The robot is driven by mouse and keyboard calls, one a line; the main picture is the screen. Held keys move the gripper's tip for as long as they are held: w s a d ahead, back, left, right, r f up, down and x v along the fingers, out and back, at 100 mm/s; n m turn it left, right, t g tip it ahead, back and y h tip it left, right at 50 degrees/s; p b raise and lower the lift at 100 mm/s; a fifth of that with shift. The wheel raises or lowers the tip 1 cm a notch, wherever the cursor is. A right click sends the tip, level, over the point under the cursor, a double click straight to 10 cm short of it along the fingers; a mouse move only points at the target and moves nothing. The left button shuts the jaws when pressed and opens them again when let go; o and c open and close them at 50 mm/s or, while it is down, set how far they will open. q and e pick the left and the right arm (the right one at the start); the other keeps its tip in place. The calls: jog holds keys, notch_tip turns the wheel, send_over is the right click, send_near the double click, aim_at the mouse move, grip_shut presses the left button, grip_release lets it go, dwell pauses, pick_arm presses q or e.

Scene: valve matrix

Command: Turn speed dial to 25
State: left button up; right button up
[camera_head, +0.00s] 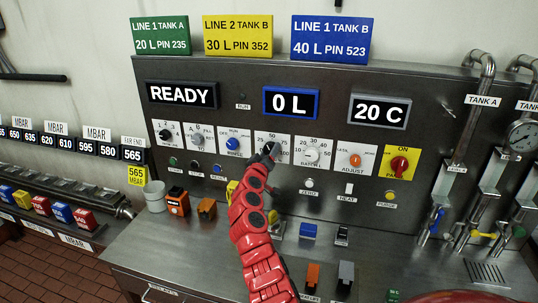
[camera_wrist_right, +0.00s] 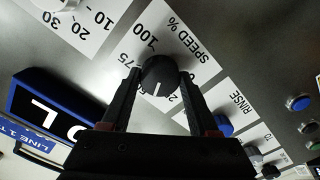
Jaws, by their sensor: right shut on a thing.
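The speed dial (camera_wrist_right: 158,76) is a round black knob on a white card marked "SPEED %" in the right wrist view. Its white pointer line faces the bottom of that view, toward my gripper. The numbers 100 and 75 show on the card; the lower numbers are partly hidden by the fingers. My right gripper (camera_wrist_right: 160,82) is shut on the dial, with one black finger on each side. In the head view my red right arm reaches up to the card (camera_head: 285,143), and my right gripper (camera_head: 270,150) covers most of the dial. My left gripper is not in view.
Beside the speed card are the rinse dial (camera_head: 234,144) and batch dial (camera_head: 312,155). An orange adjust knob (camera_head: 355,160) and red knob (camera_head: 399,165) sit farther right. The blue-framed display (camera_head: 291,103) reads 0 L. Buttons lie below, pipes (camera_head: 478,100) at right.

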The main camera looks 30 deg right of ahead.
jog(key=n, duration=0.2)
jog(key=shift+n, duration=0.4)
jog(key=shift+n+p, duration=0.45)
jog(key=shift+n, duration=1.45)
jog(key=o, duration=1.4)
jog(key=b+v, duration=0.4)
jog(key=v, duration=1.3)
jog(key=shift+s+a, duration=0.1)
jog(key=shift+a, duration=0.15)
